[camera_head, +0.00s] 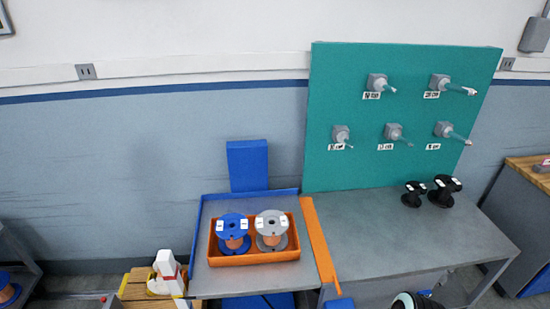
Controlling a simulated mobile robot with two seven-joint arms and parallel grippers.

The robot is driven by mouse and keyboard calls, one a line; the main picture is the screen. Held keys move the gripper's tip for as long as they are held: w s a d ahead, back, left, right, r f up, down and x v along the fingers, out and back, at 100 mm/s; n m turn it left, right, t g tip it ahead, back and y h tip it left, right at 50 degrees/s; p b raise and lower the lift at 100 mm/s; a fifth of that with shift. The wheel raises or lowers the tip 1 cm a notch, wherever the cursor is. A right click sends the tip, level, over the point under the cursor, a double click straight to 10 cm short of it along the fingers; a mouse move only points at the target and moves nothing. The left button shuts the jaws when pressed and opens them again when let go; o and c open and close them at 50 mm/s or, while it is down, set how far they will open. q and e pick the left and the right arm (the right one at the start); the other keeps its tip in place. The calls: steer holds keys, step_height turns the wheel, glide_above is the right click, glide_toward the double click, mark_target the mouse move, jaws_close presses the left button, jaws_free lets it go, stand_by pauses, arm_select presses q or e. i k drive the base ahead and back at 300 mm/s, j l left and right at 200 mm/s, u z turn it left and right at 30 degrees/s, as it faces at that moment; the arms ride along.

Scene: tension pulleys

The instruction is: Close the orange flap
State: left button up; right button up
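The orange flap (319,243) is a long, narrow orange panel. It runs along the right side of the metal tray (206,278), between that tray and the grey worktable (380,255). It looks tilted outward from the tray's right edge, and I cannot tell its exact angle. An orange box (255,259) stands on the tray and holds a blue spool (233,221) and a grey spool (271,218), both wound with copper-coloured wire. Neither of my grippers can be made out in the head view.
A blue panel (248,165) stands upright behind the tray. A teal board (345,100) with several pegs rises behind the worktable. Two black spools (413,194) (444,190) stand on the worktable, whose front is clear. A dark round object (415,301) is cut off at the bottom.

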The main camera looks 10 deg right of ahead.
mark_target(327, 272)
steer(key=i+l, duration=0.15)
steer(key=l, duration=0.2)
steer(key=i+l, duration=0.15)
steer(key=l, duration=0.2)
steer(key=i+l, duration=0.1)
steer(key=l, duration=0.25)
steer(key=i+l, duration=0.15)
steer(key=l, duration=0.2)
